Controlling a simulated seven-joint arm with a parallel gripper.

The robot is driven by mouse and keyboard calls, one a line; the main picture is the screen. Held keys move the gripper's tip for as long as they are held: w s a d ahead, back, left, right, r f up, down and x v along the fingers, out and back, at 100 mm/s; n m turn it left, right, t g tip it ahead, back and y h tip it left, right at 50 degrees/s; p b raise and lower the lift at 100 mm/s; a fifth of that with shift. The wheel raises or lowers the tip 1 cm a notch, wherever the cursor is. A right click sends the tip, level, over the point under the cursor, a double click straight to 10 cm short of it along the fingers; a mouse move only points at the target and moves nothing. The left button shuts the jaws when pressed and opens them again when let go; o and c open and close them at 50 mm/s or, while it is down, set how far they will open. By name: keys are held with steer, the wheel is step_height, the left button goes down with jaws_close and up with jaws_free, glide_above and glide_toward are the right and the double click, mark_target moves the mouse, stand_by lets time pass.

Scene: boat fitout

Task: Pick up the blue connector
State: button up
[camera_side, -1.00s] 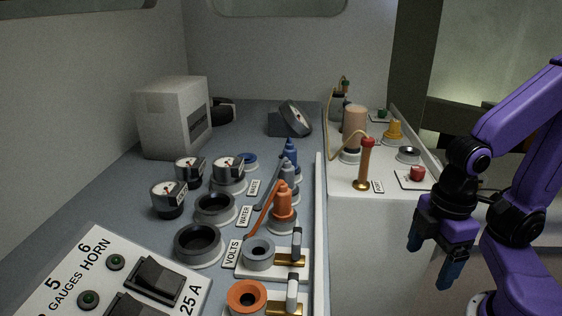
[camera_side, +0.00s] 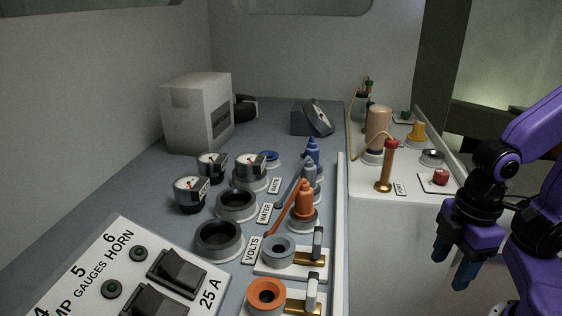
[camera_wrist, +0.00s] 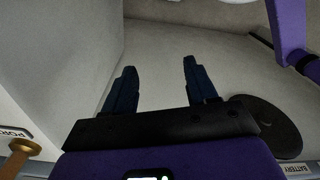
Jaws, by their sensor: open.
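The blue connector (camera_side: 312,152) stands upright on the grey counter in the side view. It is the farthest in a row with a grey connector (camera_side: 308,172) and an orange connector (camera_side: 304,200). My gripper (camera_side: 452,272) hangs at the right of the side view, off the counter and well apart from the connector, with its fingers pointing down. In the wrist view my gripper (camera_wrist: 159,72) is open, with nothing between its two dark blue fingers. The blue connector is not in the wrist view.
Gauges (camera_side: 190,193) and black-rimmed rings (camera_side: 219,240) stand left of the connectors. A switch panel (camera_side: 95,262) is at the front left. A white box (camera_side: 196,112) is behind. A brass post with a red top (camera_side: 386,165) stands on the white shelf, between connectors and gripper.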

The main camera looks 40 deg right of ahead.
steer(key=m+t+y, duration=0.1)
steer(key=m+t, duration=0.3)
steer(key=m, duration=0.4)
glide_toward(315, 148)
steer(key=x, duration=0.6)
steer(key=shift+w+d+r, duration=0.1)
steer(key=shift+w+d, duration=0.05)
steer(key=shift+s+x, duration=0.2)
steer(key=shift+x, duration=2.4)
steer(key=c, duration=1)
